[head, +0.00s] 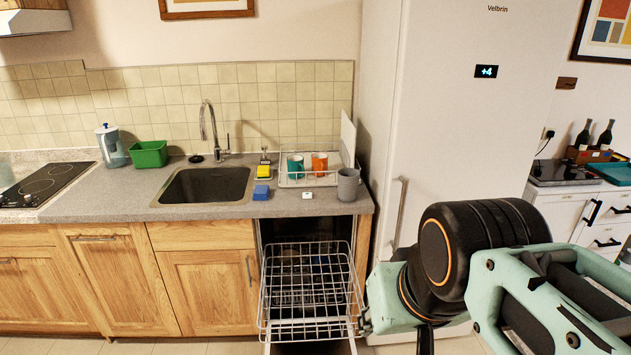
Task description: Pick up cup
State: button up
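A grey cup (348,185) stands upright on the counter near its right end, in front of the dish rack. A teal mug (295,167) and an orange mug (319,164) are in the dish rack (292,182) behind it. Which one is the task's cup cannot be told from the picture. My arm fills the lower right, well in front of the fridge and apart from the cups. My gripper's fingers do not show.
A dishwasher below the counter is open with its wire rack (308,285) pulled out. A tall white fridge (465,120) stands right of the counter. A blue sponge (261,192), a small white item (307,195) and the sink (205,185) lie left of the grey cup.

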aim_at(348, 179)
jog(key=k+l+u, duration=0.15)
jog(key=l, duration=0.2)
jog(key=k+l+u, duration=0.1)
jog(key=l, duration=0.3)
jog(key=l+u, duration=0.3)
jog(key=l, duration=0.45)
jog(key=i+l+u, duration=0.2)
jog(key=l, duration=0.3)
jog(key=l+u, duration=0.2)
jog(key=l, duration=0.3)
jog(key=i+l+u, duration=0.2)
jog(key=l, duration=0.35)
jog(key=i+l+u, duration=0.15)
jog(key=l, duration=0.2)
jog(key=i+l+u, duration=0.15)
jog(key=l, duration=0.2)
jog(key=i+l+u, duration=0.15)
jog(key=i, duration=0.15)
jog(key=i+l+u, duration=0.15)
jog(key=i, duration=0.15)
jog(key=i+l, duration=0.15)
jog(key=l+z, duration=0.05)
jog(key=l, duration=0.05)
